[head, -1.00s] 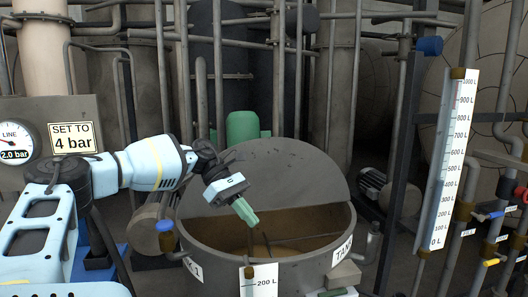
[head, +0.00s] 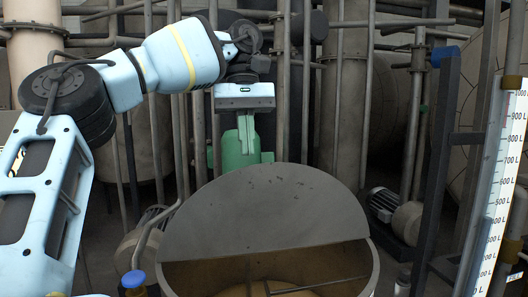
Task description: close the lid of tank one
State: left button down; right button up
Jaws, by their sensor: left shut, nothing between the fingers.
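The tank (head: 374,272) stands in the lower middle of the head view, a round grey vessel with brownish liquid inside. Its grey half-round lid (head: 270,205) is raised and tilted back over the rear half, so the front half is open. My left gripper (head: 247,150) hangs fingers down behind and above the lid's upper edge, in front of a green motor. Its green fingers are together and hold nothing. I cannot tell from this view whether it touches the lid; it appears apart. The tank's label is out of view now. My right gripper is not in view.
A green motor (head: 262,158) and vertical pipes stand behind the tank. A blue-topped valve (head: 133,279) is at its left. A dark post (head: 444,110) and a white level scale (head: 503,190) stand at the right. A grey pump (head: 385,204) sits behind right.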

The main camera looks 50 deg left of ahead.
aim_at(258, 209)
jog(key=i+j, duration=0.25)
jog(key=j, duration=0.15)
jog(key=i+j, duration=0.25)
jog(key=j, duration=0.15)
jog(key=i+j, duration=0.25)
jog(key=j, duration=0.2)
